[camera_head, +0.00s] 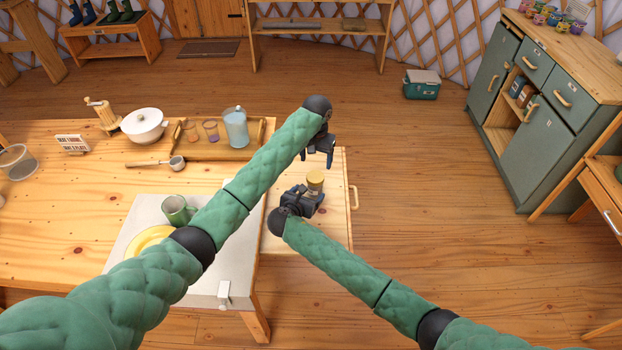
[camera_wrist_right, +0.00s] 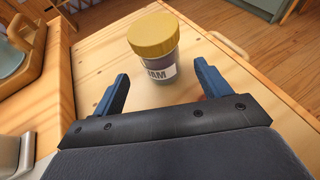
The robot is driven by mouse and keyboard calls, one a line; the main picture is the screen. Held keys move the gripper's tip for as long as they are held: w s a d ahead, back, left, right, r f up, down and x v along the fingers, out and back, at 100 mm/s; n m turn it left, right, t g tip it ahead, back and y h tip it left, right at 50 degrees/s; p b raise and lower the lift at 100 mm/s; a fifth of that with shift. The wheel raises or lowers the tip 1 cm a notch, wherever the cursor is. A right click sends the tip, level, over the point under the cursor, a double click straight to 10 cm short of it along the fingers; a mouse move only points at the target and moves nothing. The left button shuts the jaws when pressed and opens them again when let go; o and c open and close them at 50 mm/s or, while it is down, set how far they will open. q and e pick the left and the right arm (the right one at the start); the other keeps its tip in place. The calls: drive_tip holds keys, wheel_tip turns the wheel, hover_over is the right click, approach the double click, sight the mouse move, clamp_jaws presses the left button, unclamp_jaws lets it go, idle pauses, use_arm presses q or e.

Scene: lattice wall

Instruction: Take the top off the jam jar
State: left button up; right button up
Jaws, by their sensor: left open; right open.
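The jam jar (camera_wrist_right: 158,68) stands upright on a light wooden surface, with a white label. Its yellow top (camera_wrist_right: 152,35) is on it, and the top also shows in the head view (camera_head: 315,177). My right gripper (camera_wrist_right: 160,88) is open, its two blue fingers pointing toward the jar, one on each side of its near side; I cannot tell if they touch it. In the head view the right gripper (camera_head: 306,200) is just below the jar. My left gripper (camera_head: 320,155) is open and empty above the jar, pointing down.
The jar's surface (camera_head: 335,225) is a pull-out board or drawer with a handle (camera_head: 354,197) beside the table. A tray (camera_head: 250,150) with a pitcher (camera_head: 236,128) and cups is at the left. A green mug (camera_head: 178,209) and yellow plate (camera_head: 150,240) sit near my left arm.

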sight(312, 189)
use_arm(q)
drive_tip(key=shift+s+a+r, duration=0.1)
drive_tip(key=shift+s+r, duration=0.3)
drive_tip(key=shift+s, duration=0.05)
use_arm(e)
drive_tip(key=shift+w+d, duration=0.25)
drive_tip(key=shift+w, duration=0.15)
use_arm(q)
drive_tip(key=shift+w+f, duration=0.25)
drive_tip(key=shift+f, duration=0.05)
use_arm(e)
drive_tip(key=x, duration=0.5)
drive_tip(key=shift+a+f, duration=0.1)
drive_tip(key=shift+a, duration=0.1)
use_arm(q)
drive_tip(key=shift+r, duration=0.1)
use_arm(e)
drive_tip(key=shift+w+d+f, duration=0.1)
drive_tip(key=shift+w+d, duration=0.05)
use_arm(q)
drive_tip(key=shift+s+r, duration=0.15)
drive_tip(key=shift+s, duration=0.1)
use_arm(e)
drive_tip(key=shift+w+d, duration=0.1)
drive_tip(key=shift+d, duration=0.05)
use_arm(q)
drive_tip(key=shift+w, duration=0.1)
use_arm(e)
drive_tip(key=shift+w, duration=0.1)
